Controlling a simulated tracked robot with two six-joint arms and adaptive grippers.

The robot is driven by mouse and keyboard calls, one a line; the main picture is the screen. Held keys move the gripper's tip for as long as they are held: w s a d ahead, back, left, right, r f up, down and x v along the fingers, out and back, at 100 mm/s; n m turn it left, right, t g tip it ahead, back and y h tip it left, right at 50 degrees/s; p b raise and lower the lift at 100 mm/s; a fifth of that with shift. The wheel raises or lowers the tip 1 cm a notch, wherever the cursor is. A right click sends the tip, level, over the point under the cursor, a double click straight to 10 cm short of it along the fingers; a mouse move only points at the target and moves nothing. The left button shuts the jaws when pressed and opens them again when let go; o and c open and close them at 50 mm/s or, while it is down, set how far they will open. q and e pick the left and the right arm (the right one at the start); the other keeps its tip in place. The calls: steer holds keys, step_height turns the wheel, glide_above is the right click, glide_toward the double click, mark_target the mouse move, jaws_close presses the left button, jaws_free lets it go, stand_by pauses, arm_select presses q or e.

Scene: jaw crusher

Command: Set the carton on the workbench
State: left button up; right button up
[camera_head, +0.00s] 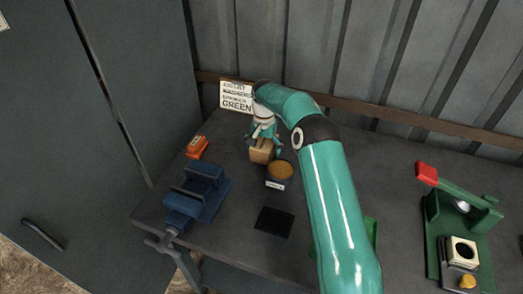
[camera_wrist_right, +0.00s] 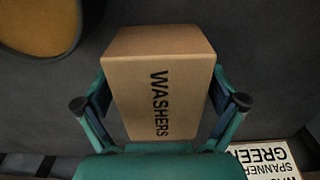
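The carton (camera_head: 261,152) is a small tan box on or just above the grey workbench (camera_head: 237,265), near the back. In the right wrist view the carton (camera_wrist_right: 160,80) shows the word WASHERS. My right gripper (camera_head: 264,134) comes down over it from the back. In the right wrist view the right gripper's fingers (camera_wrist_right: 160,103) lie along two opposite sides of the carton and look closed on it. Whether the carton touches the bench cannot be told. My left gripper is in neither view.
A round tin with orange-brown contents (camera_head: 280,170) stands close beside the carton. A blue vise (camera_head: 196,196), an orange object (camera_head: 197,147) and a black square (camera_head: 274,222) are nearby. A green press with a red handle (camera_head: 460,220) stands right. A sign (camera_head: 236,96) is behind.

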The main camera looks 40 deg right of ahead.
mark_target(263, 142)
step_height(263, 142, up, 12)
steer(key=shift+r, duration=0.1)
stand_by(0.7)
steer(key=shift+w+p, duration=0.1)
steer(key=shift+p, duration=0.2)
